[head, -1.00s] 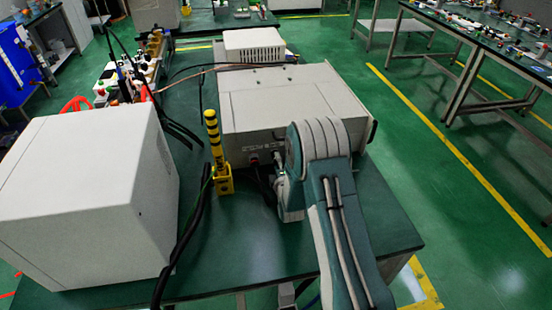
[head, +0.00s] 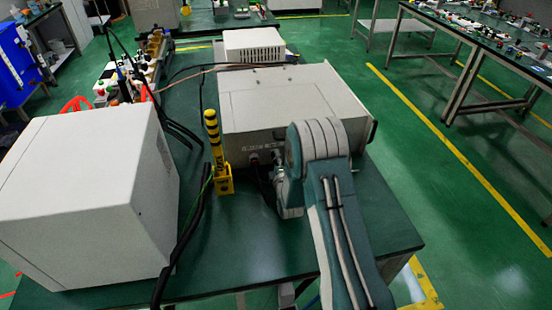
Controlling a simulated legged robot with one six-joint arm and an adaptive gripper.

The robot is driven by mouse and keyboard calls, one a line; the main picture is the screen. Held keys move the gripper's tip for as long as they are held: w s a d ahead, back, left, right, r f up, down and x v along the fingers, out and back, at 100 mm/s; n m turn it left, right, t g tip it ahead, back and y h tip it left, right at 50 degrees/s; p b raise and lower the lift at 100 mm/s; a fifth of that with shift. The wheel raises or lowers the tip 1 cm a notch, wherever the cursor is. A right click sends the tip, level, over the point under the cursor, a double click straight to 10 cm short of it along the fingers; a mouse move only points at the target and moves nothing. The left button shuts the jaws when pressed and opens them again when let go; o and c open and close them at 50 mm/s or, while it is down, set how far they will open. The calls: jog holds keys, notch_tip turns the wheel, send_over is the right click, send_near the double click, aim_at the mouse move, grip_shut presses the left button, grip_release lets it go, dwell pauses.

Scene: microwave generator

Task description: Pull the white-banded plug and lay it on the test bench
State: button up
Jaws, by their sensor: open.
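The microwave generator (head: 290,96) is a large white-grey box on the green test bench (head: 236,240). Its near panel carries a dark connector (head: 254,160) with a black cable, and small light fittings (head: 277,155) to its right. No white band can be made out clearly, so I cannot tell which is the white-banded plug. My gripper (head: 281,178) is just in front of this panel, mostly hidden by my wrist and arm. It is open; its fingertips and any contact with a plug are not clear.
A yellow-black post (head: 214,145) stands left of my gripper. A large white box (head: 85,195) fills the left of the bench, with thick black cables (head: 185,240) beside it. A smaller white unit (head: 253,45) stands behind. The bench front is bare.

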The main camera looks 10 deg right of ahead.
dwell(0.4)
grip_shut()
jog(key=shift+s, duration=0.15)
jog(key=shift+s, duration=2.85)
jog(key=shift+f, duration=0.1)
jog(key=shift+f, duration=0.35)
jog(key=shift+f, duration=0.95)
